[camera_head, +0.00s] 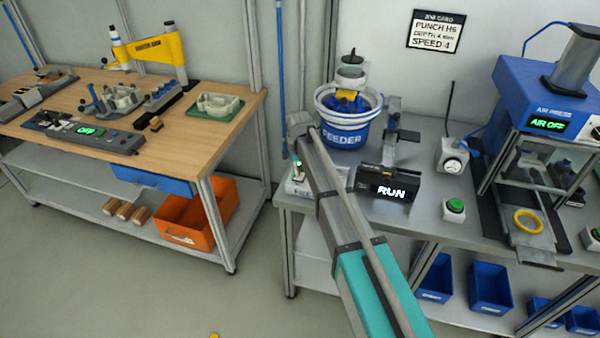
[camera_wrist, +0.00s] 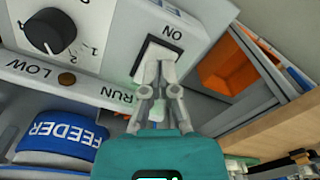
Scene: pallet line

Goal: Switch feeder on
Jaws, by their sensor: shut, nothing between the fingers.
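In the wrist view, the feeder's grey control box (camera_wrist: 95,45) carries a rocker switch (camera_wrist: 150,52) in a dark frame, with ON printed beside it. My gripper (camera_wrist: 158,68) is shut and empty. Its fingertips are over the rocker and appear to touch it, covering part of it; its tilt cannot be told. A black dial (camera_wrist: 50,31) and the words LOW and RUN are on the same box. The blue feeder bowl (camera_wrist: 57,140) is close by. In the head view, the bowl (camera_head: 345,137) stands behind the partly hidden control box (camera_head: 298,187); my arm hides my gripper.
A green button (camera_head: 455,206), a gauge (camera_head: 452,158) and a blue press (camera_head: 545,95) reading AIR OFF stand farther right. A wooden bench (camera_head: 190,150) with an orange bin (camera_head: 195,215) below is at left.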

